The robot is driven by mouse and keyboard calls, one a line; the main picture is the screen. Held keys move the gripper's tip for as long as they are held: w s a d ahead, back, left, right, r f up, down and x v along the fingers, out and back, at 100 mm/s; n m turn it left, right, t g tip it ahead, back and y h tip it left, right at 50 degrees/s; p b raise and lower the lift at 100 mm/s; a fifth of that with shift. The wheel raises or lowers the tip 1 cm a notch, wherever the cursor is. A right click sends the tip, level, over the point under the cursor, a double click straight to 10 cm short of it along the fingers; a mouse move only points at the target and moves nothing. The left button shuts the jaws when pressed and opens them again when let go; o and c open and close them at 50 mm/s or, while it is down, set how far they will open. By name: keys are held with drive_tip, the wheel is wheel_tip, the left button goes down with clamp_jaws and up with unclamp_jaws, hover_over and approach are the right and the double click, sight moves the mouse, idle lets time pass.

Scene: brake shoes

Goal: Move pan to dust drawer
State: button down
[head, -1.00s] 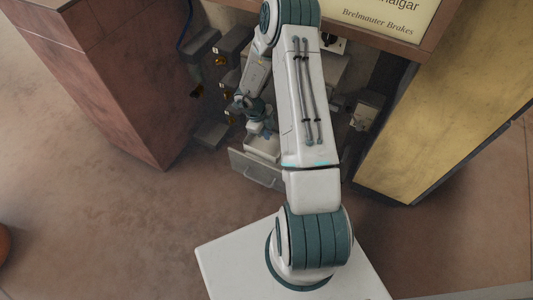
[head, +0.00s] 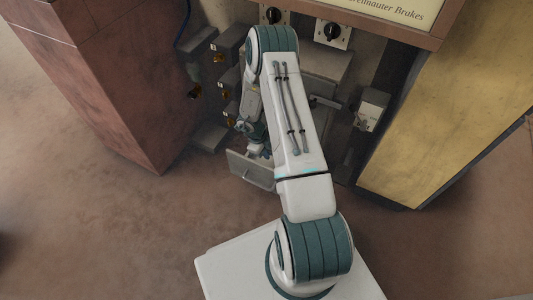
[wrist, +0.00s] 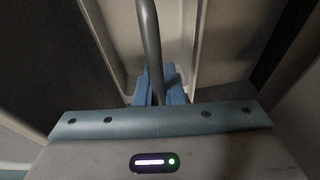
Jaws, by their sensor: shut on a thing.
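My gripper (wrist: 160,92) has blue fingers shut on a grey bar (wrist: 150,40) in the wrist view. The bar looks like the handle of the pan and runs up out of the picture. Behind it is a pale, walled, tray-like surface (wrist: 172,22); I cannot tell if it is the pan or the drawer's inside.
A reddish-brown cabinet (head: 95,80) stands left and a yellow panel (head: 445,110) right. Grey boxes (head: 205,60) with brass fittings line the left side of the recess. Rotary switches (head: 332,33) sit above. The floor in front is clear.

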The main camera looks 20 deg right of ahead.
drive_tip(key=shift+f, duration=0.15)
drive_tip(key=c, duration=1.5)
unclamp_jaws()
drive_tip(key=shift+c, duration=0.2)
drive_tip(key=p+v, duration=0.5)
drive_tip(key=v, duration=0.7)
